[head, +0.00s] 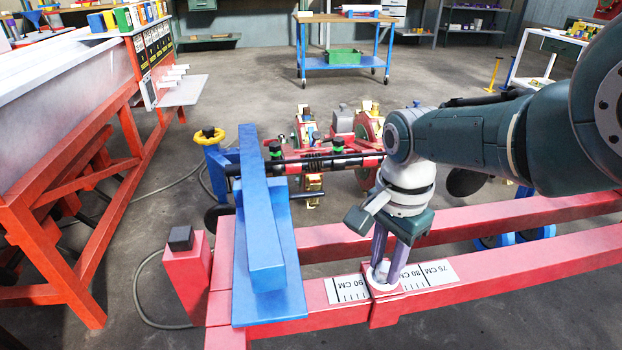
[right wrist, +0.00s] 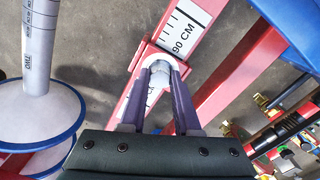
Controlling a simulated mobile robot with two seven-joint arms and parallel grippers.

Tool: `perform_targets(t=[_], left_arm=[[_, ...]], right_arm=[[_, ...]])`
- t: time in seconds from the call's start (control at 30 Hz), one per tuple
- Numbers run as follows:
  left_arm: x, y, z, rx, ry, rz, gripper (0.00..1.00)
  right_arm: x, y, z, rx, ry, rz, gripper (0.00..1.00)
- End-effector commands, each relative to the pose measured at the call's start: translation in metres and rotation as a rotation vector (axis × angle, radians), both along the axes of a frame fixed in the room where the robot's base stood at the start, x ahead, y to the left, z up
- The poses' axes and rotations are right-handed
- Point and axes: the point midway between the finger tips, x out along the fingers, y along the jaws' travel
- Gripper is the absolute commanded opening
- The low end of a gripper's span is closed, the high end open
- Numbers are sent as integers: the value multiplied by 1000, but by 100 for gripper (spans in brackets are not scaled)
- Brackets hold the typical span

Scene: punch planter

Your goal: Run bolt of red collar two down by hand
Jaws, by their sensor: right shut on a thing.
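My right gripper (head: 383,270) points down at the front red rail, its purple fingers shut on the bolt of a red collar (head: 384,312). The bolt (right wrist: 158,68) shows in the right wrist view as a pale grey head between the fingertips (right wrist: 158,82), over a white round disc. In the head view the fingers mostly hide the bolt. The collar sits around the rail, between the 90 CM label (head: 347,289) and the 75–80 CM label (head: 423,274). I cannot tell how deep the bolt sits. My left gripper is not in view.
A blue beam and plate (head: 262,235) stand across the rail to the left. A red post with a black cap (head: 181,238) is at its left end. A black bar with red bands (head: 335,163) and several red and yellow parts lie behind. An orange-framed bench (head: 95,185) is far left.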

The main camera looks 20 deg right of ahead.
Motion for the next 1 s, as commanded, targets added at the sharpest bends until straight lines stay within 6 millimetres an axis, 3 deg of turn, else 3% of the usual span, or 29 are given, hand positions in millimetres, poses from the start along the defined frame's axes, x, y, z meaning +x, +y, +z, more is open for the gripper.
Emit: perform_targets(t=[0.17,0.2,0.47,0.77,1.0], left_arm=[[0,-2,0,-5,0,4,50],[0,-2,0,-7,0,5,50],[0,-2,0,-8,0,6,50],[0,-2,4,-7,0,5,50],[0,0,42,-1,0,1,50]], right_arm=[[0,0,0,1,-1,-3,0],[0,0,1,1,-1,-3,32],[0,0,0,1,0,-1,60],[0,0,4,1,0,0,60],[0,0,43,0,-1,1,60]])
